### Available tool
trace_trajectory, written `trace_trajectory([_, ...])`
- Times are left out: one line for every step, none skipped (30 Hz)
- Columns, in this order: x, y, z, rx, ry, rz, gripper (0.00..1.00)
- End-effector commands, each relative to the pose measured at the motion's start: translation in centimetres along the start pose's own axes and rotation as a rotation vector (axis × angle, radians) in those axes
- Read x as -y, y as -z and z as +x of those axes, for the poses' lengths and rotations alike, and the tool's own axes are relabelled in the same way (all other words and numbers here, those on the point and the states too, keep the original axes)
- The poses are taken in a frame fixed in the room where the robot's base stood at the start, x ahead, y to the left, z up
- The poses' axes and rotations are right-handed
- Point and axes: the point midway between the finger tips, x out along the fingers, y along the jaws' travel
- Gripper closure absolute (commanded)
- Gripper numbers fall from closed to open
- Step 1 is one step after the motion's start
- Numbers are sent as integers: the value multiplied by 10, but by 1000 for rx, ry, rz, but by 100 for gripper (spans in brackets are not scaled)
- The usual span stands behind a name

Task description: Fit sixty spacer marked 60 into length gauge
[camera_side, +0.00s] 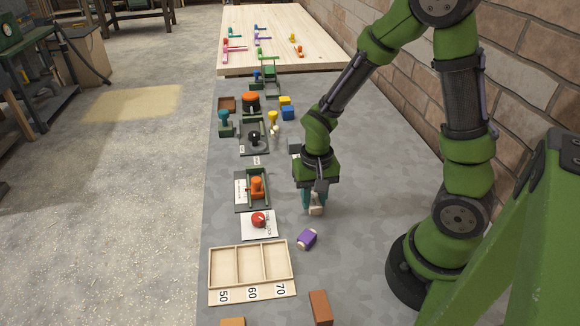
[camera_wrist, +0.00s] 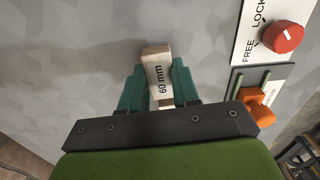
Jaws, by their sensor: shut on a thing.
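My gripper (camera_side: 312,200) points down over the grey bench, its teal fingers shut on a cream spacer (camera_side: 317,210). In the wrist view the spacer (camera_wrist: 157,64) sits between the fingers (camera_wrist: 158,80) and reads "60 mm". I cannot tell whether it touches the bench. A dark fixture with green rails and an orange block (camera_side: 257,187) lies left of my gripper; it also shows in the wrist view (camera_wrist: 256,102). It may be the length gauge; its label is unreadable. Beside it, a red knob (camera_side: 258,220) sits on a white plate marked FREE and LOCK.
A wooden tray (camera_side: 211,270) marked 50, 60 and 70 has three empty compartments. A purple block with pale ends (camera_side: 307,238) lies near my gripper. A brown block (camera_side: 320,307) lies at the front. Several other fixtures stand farther back. A brick wall bounds the right.

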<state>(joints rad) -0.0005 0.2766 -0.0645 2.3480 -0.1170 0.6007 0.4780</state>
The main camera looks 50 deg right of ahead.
Motion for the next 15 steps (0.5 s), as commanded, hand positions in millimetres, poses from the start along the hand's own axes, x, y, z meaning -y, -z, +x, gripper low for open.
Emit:
trace_trajectory([1, 1, -10, -7, 5, -2, 98])
trace_trajectory([1, 1, -16, -6, 5, -2, 98])
trace_trajectory([1, 1, -25, -7, 6, -2, 98])
trace_trajectory([1, 1, -32, -8, 6, -2, 98])
trace_trajectory([1, 1, -38, -7, 6, -1, 98])
trace_trajectory([1, 1, -46, -7, 5, -1, 98])
trace_trajectory([1, 1, -52, -7, 5, -1, 98])
trace_trajectory([1, 1, -57, -6, 5, -1, 98])
trace_trajectory([0, 1, -64, -6, 5, -1, 98])
trace_trajectory([0, 1, -68, -6, 4, -2, 98])
trace_trajectory([0, 1, -72, -4, 3, -1, 98])
trace_trajectory([0, 0, -74, -3, 2, -1, 98])
trace_trajectory([0, -1, -74, 0, 0, -1, 98])
trace_trajectory([1, 0, -73, 0, -1, -2, 98])
trace_trajectory([4, 4, -73, 0, -1, -3, 98])
